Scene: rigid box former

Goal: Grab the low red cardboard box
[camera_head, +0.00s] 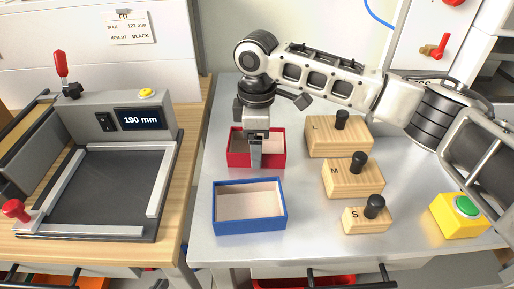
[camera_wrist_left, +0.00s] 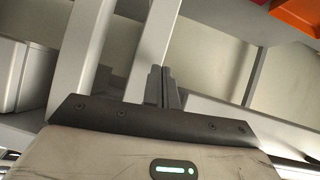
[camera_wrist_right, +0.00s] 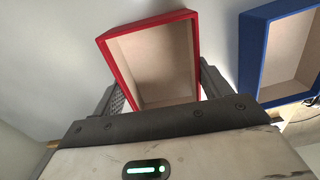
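The low red cardboard box (camera_head: 236,158) is open-topped with a beige inside and sits on the grey metal table. My right gripper (camera_head: 255,152) comes in from the right in the head view, over the box. In the right wrist view the red box (camera_wrist_right: 119,66) lies between the spread fingers of the gripper (camera_wrist_right: 162,92). Part of the left finger's pad shows beside the box wall; I cannot tell whether either finger touches. My left gripper (camera_wrist_left: 163,88) has its fingers together and empty in its wrist view; it is not visible in the head view.
A blue box (camera_head: 250,226) stands just in front of the red one and shows in the right wrist view (camera_wrist_right: 252,60). Wooden blocks L (camera_head: 318,143), M (camera_head: 345,184) and S (camera_head: 360,222) stand to the right. A green button (camera_head: 466,206) is farther right, a 190 mm machine (camera_head: 110,200) left.

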